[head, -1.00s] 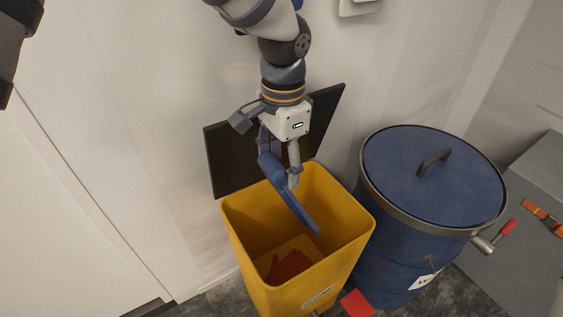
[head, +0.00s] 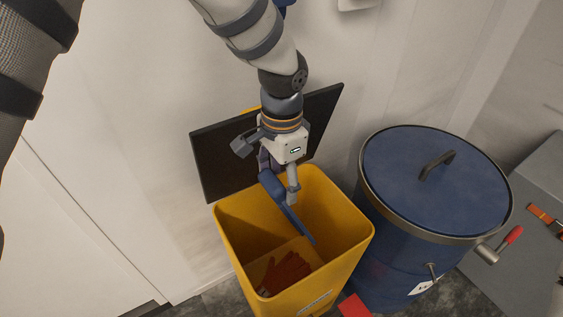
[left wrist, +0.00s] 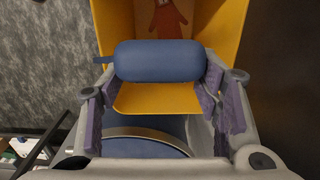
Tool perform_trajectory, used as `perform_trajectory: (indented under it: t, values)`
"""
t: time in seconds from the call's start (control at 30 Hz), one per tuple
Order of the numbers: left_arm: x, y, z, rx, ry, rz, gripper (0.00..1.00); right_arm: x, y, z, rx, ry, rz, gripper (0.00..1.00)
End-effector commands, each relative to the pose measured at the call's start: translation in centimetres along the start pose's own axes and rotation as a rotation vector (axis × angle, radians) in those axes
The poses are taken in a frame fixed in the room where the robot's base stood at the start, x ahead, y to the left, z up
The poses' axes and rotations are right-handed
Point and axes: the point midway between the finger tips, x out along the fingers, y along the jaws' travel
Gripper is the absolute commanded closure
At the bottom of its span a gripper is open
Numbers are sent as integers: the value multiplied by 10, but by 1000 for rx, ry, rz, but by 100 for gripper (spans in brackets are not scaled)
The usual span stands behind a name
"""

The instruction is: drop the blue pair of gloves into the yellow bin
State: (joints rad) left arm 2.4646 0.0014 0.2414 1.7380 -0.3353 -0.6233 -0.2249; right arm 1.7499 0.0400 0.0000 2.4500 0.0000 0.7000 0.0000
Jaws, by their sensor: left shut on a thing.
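The blue pair of gloves (head: 290,214) is a long, folded blue shape slanting down from my left gripper (head: 279,184). My left gripper is shut on it, over the open mouth of the yellow bin (head: 346,262). The lower end of the gloves is inside the bin's opening, above its floor. In the left wrist view the gloves look like a blue roll (left wrist: 160,61) at the fingertips, with the bin's yellow wall (left wrist: 222,28) behind. My right gripper is not in view.
A red glove (head: 285,271) lies inside the bin at the bottom. The bin's dark lid (head: 222,160) stands open against the wall. A blue drum (head: 405,175) with a handled lid stands close on the right. A grey surface (head: 530,240) with tools lies beyond it.

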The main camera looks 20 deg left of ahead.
Motion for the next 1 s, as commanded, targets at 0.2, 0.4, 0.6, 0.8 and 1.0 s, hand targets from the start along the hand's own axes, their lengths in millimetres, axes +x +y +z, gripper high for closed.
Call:
perform_trajectory:
  t: [0.2,0.4,0.6,0.8,1.0]
  values:
    - [38,1,0,0,-6,4,71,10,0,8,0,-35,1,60]
    - [66,1,-1,0,-6,3,71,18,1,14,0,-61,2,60]
    - [80,1,-2,0,-1,1,71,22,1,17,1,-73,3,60]
    - [80,0,-2,0,1,-1,71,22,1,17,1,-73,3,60]
    - [80,0,-2,0,1,-1,22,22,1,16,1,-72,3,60]
